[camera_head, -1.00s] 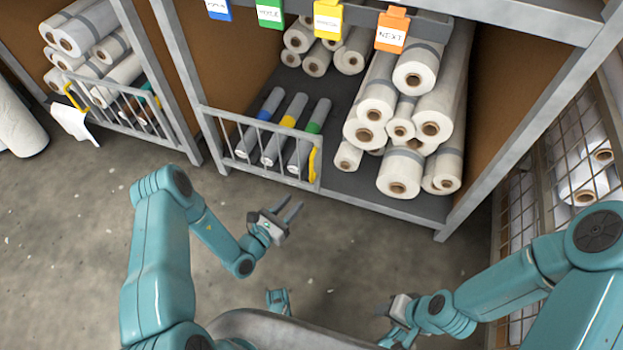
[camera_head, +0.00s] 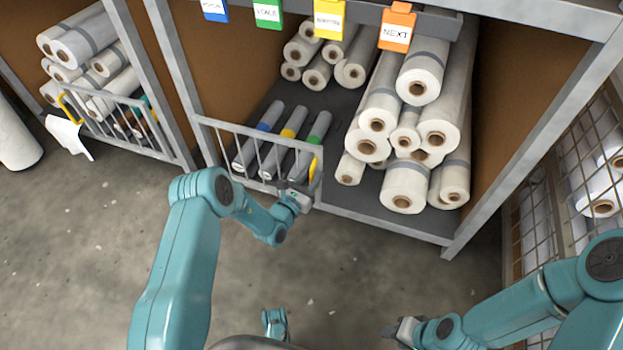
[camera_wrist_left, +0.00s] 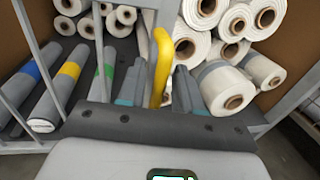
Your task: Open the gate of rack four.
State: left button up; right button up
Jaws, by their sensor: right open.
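The gate (camera_head: 262,158) is a grey barred panel across the lower left front of the middle rack, standing closed in front of several banded rolls. Its yellow handle (camera_head: 315,172) is at the gate's right end. My left gripper (camera_head: 300,186) is at that handle. In the left wrist view the yellow handle (camera_wrist_left: 161,65) stands upright between the two open fingers of my left gripper (camera_wrist_left: 158,88), with room visible on both sides. My right gripper (camera_head: 392,330) is low at the right, away from the rack, open.
White rolls (camera_head: 405,130) are stacked to the right of the gate. Coloured tags, including an orange NEXT tag (camera_head: 396,28), hang from the rack's upper bar. Another rack with a similar gate (camera_head: 120,125) is at the left. A wire cage (camera_head: 560,190) stands at the right.

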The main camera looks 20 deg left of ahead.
pick_arm(q)
jog(key=shift+w, duration=0.2)
grip_shut()
jog(key=shift+s, duration=0.15)
